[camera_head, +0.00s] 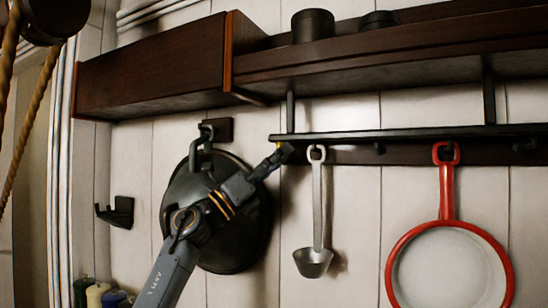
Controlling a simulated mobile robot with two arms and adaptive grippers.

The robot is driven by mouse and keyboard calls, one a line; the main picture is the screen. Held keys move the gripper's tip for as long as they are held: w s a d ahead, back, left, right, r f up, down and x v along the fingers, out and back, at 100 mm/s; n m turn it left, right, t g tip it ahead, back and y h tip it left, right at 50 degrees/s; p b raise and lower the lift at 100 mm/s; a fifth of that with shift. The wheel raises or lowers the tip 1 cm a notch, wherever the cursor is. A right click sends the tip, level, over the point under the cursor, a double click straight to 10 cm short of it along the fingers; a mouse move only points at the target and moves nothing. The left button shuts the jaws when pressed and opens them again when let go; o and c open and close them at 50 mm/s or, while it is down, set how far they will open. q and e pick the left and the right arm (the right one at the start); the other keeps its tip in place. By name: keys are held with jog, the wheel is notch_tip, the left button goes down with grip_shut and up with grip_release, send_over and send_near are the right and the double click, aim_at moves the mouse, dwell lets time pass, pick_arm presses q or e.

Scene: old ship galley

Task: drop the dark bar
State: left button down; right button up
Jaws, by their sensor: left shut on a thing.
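The dark bar (400,133) is long and thin and runs level across the wall below the shelf, out past the right edge of the view. My left gripper (284,151) reaches up from below to the bar's left end and is shut on it. The fingertips are small and dark here, so the exact grip is hard to make out. My right gripper is not in view.
A grey ladle (314,262) and a red-rimmed pan (447,270) hang below the bar. A dark round pan (240,245) hangs behind my left arm. A wooden shelf (380,63) juts out above, with dark pots (313,26) on it. A rope (30,125) hangs left.

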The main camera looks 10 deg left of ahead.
pick_arm(q)
jog(key=shift+a+r+t, duration=0.3)
jog(key=shift+r, duration=0.35)
jog(key=c, duration=1.4)
grip_release()
jog(key=o, duration=0.4)
jog(key=shift+d, duration=0.1)
jog(key=shift+c, duration=0.2)
jog(key=shift+w+d+f, duration=0.15)
jog(key=shift+w, duration=0.15)
jog(key=shift+d, duration=0.3)
jog(key=shift+s, duration=0.1)
jog(key=shift+a+f, duration=0.1)
jog(key=shift+f, duration=0.1)
